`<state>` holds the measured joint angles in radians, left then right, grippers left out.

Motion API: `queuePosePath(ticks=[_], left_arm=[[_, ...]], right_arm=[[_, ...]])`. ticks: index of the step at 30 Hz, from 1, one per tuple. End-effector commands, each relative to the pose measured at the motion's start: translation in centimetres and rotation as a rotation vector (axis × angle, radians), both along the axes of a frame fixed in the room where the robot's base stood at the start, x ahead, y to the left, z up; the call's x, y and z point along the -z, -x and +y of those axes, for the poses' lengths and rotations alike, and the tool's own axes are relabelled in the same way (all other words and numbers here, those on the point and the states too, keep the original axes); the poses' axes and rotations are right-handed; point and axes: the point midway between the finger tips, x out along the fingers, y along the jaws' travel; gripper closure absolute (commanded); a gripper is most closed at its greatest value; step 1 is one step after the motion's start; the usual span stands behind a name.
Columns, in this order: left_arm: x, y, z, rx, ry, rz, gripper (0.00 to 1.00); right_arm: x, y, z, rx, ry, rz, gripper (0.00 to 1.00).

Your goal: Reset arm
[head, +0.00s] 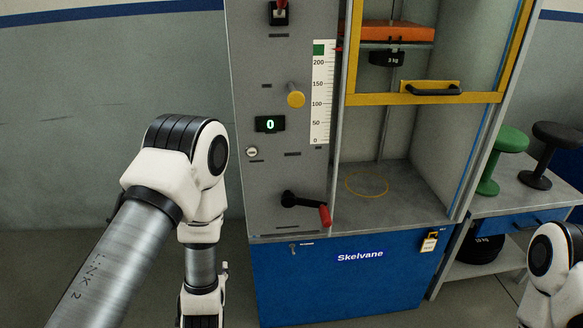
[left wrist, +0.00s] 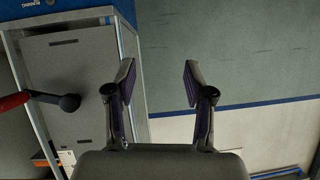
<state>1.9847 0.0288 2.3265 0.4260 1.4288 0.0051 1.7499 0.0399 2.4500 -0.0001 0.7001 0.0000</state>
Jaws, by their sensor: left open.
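In the left wrist view my left gripper (left wrist: 158,85) is open, with nothing between its fingers. In the head view my left arm comes in from the left and bends down in front of the grey wall; its gripper is not clearly visible there. The test machine (head: 285,185) stands to the right of that arm. On its panel are a black crank with a red handle (head: 325,215), a yellow knob (head: 295,99) and a display (head: 270,124) reading 0. The crank (left wrist: 68,102) also shows at the left of the left wrist view. Only a part of my right arm shows at the right edge.
The machine's bay has a yellow-framed guard (head: 425,99), an orange plate (head: 398,32) and a weight marked 3 kg (head: 387,58).

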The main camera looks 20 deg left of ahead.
Motion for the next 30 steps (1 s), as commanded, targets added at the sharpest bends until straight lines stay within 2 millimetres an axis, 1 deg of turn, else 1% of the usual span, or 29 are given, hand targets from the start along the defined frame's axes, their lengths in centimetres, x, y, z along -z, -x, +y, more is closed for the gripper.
queuePosePath(ticks=[2,3,5,6,7,8,9,10,11,12,13,15,16,18,20,30], left_arm=[[-0.3,0.2,0.0,0.0,0.0,0.008,0.47],[-0.5,0.6,0.0,0.0,0.0,0.021,0.47],[-1.0,1.8,0.0,0.001,0.001,0.061,0.47],[-1.1,3.2,-0.3,0.014,0.013,0.113,0.47],[-0.7,4.8,-0.9,0.034,0.038,0.184,0.47],[0.2,6.8,-1.7,0.061,0.074,0.273,0.47],[1.7,9.6,-2.9,0.096,0.128,0.397,0.47],[2.7,11.7,-3.8,0.122,0.167,0.489,0.47],[3.5,13.8,-4.7,0.149,0.204,0.578,0.47],[4.4,16.5,-5.8,0.181,0.249,0.689,0.47],[4.9,18.3,-6.6,0.205,0.279,0.765,0.47],[6.0,21.7,-8.0,0.257,0.334,0.916,0.47],[6.2,22.8,-8.4,0.272,0.351,0.966,0.47],[6.2,24.3,-8.9,0.291,0.371,1.037,0.47],[6.3,24.8,-8.9,0.29,0.375,1.059,0.47],[6.2,24.7,-8.9,0.288,0.375,1.058,0.47]], right_arm=[[-0.6,0.0,0.0,0.0,0.0,0.0,0.6],[-1.5,0.0,0.0,0.0,0.0,0.0,0.6],[-3.5,0.0,0.0,0.0,0.0,0.001,0.6],[-5.3,0.0,0.0,0.0,0.0,0.0,0.6],[-6.8,0.0,0.0,0.0,0.0,0.0,0.6],[-8.0,0.0,0.0,0.0,0.0,0.0,0.6],[-9.0,-0.1,0.0,0.0,0.0,-0.002,0.6],[-9.5,-0.1,0.0,0.0,0.0,-0.002,0.6],[-9.9,-0.1,0.0,0.0,0.0,-0.002,0.6],[-10.1,-0.1,0.0,0.0,0.0,-0.001,0.6],[-10.2,0.0,0.0,0.0,0.0,-0.001,0.6],[-9.6,0.0,0.0,0.0,0.0,0.0,0.6],[-9.4,0.0,0.0,0.0,0.0,0.0,0.6],[-9.4,0.0,0.0,0.0,0.0,0.001,0.6],[-9.4,0.0,0.0,0.0,0.0,0.001,0.6],[-9.4,0.0,0.0,0.0,0.0,0.0,0.6]])
